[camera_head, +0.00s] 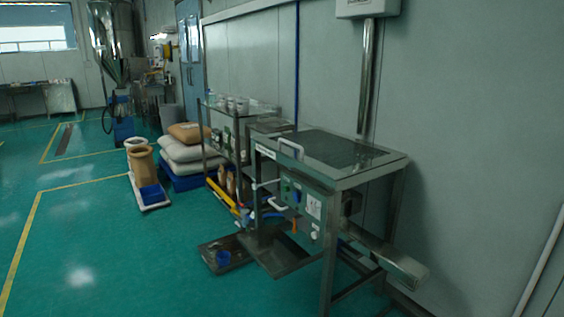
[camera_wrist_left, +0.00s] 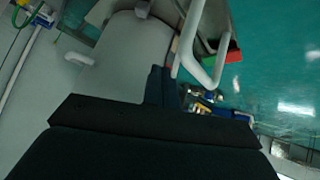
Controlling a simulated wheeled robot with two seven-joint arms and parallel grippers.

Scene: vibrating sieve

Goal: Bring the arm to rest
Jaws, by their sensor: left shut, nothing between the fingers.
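My left gripper (camera_wrist_left: 162,82) shows in the left wrist view as dark fingers together above a wide dark body. It is shut with nothing between the fingers. Neither of my arms shows in the head view, and my right gripper is in no view. A pale grey rounded surface, likely a link of mine, lies beyond the fingers in the wrist view. A white bent handle (camera_wrist_left: 205,78) shows just right of the fingertips; I cannot tell whether they touch.
A steel frame table (camera_head: 385,163) with a dark top stands at the right, against the wall. A steel tray (camera_head: 235,262) with a blue cup (camera_head: 222,258) is on the floor. Stacked sacks (camera_head: 185,150) stand further back. The green floor (camera_head: 110,240) at the left is clear.

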